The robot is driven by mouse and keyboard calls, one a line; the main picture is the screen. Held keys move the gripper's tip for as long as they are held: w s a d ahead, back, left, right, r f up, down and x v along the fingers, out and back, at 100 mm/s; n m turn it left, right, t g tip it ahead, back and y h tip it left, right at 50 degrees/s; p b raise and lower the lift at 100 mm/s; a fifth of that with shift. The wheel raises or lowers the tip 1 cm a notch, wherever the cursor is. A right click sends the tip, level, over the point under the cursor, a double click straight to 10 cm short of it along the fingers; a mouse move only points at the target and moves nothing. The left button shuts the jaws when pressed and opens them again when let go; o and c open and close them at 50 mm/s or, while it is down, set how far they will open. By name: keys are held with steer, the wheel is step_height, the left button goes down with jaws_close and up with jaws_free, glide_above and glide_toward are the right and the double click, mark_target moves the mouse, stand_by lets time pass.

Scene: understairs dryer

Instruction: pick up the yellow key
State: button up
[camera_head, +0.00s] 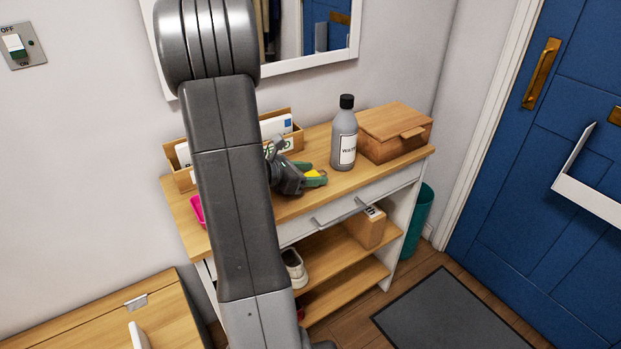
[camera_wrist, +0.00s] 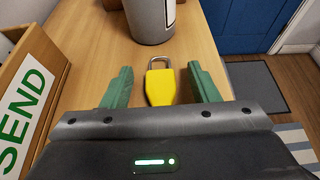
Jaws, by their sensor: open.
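My gripper (camera_wrist: 160,82) is open, with one green finger on each side of the yellow body and a visible gap on both sides. The near end of the key is hidden by my gripper's body. In the head view, a small yellow patch (camera_head: 313,174) shows between the fingers of my gripper (camera_head: 314,175), low over the table.
A grey bottle (camera_head: 343,135) stands just beyond the key. A wooden box (camera_head: 394,132) is at the table's right end. A wooden letter holder marked SEND (camera_wrist: 28,105) is close on the left in the wrist view. A pink item (camera_head: 197,211) lies at the left.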

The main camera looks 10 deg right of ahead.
steer(key=c, duration=1)
steer(key=shift+c, duration=0.2)
